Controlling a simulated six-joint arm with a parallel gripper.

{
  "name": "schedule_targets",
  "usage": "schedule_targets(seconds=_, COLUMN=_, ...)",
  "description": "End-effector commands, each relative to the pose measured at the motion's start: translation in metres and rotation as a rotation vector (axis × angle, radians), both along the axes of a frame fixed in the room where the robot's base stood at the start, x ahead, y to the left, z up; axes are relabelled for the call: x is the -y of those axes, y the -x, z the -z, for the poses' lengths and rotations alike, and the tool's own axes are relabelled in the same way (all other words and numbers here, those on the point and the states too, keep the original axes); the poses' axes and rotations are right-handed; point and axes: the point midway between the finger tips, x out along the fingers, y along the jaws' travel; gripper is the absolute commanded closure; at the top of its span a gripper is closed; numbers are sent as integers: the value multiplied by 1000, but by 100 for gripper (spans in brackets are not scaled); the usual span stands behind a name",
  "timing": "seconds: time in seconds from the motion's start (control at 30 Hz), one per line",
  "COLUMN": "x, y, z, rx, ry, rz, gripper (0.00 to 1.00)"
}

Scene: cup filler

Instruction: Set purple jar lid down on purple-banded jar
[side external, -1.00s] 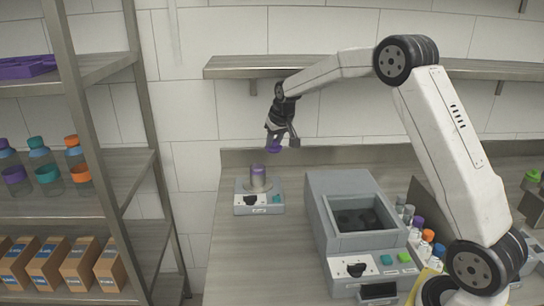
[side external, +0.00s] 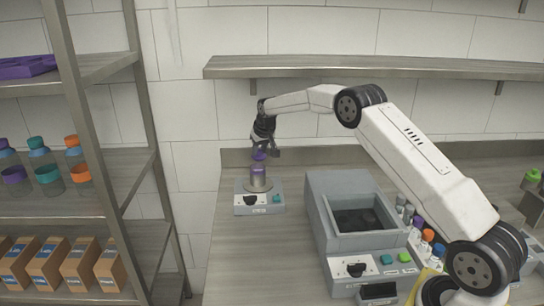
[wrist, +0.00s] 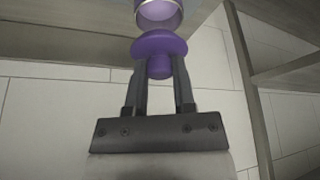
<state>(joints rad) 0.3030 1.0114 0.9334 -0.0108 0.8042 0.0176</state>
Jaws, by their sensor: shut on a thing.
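The purple jar lid (wrist: 158,46) is held by its knob between the two fingers of my gripper (wrist: 160,75) in the wrist view. My gripper (side external: 262,148) is shut on the lid (side external: 259,155) in the side view and points down. The purple-banded jar (side external: 259,180) stands upright on a small grey device (side external: 243,207) at the left of the bench. The lid is just above the jar's mouth. In the wrist view the open jar rim (wrist: 157,12) shows close beyond the lid, with a small gap between them.
A larger grey machine (side external: 320,215) with an open well stands right of the small device. Several capped bottles (side external: 418,225) stand beside it. A wall shelf (side external: 370,67) runs above. A metal rack (side external: 130,130) with jars and boxes stands at the left.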

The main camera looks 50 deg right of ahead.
Motion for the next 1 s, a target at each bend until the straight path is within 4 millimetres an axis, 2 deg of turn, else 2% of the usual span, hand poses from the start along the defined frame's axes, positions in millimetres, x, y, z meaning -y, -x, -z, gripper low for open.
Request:
schedule_targets(seconds=0.1, x=1, y=-5, z=7, rx=0, ry=0, rz=0, gripper=100)
schedule_targets(seconds=0.57, x=3, y=-11, z=14, rx=-1, ry=0, rz=0, gripper=100)
schedule_targets(seconds=0.8, x=3, y=-11, z=39, rx=0, ry=0, rz=0, gripper=100)
schedule_targets(seconds=1.0, x=3, y=-11, z=44, rx=0, ry=0, rz=0, gripper=100)
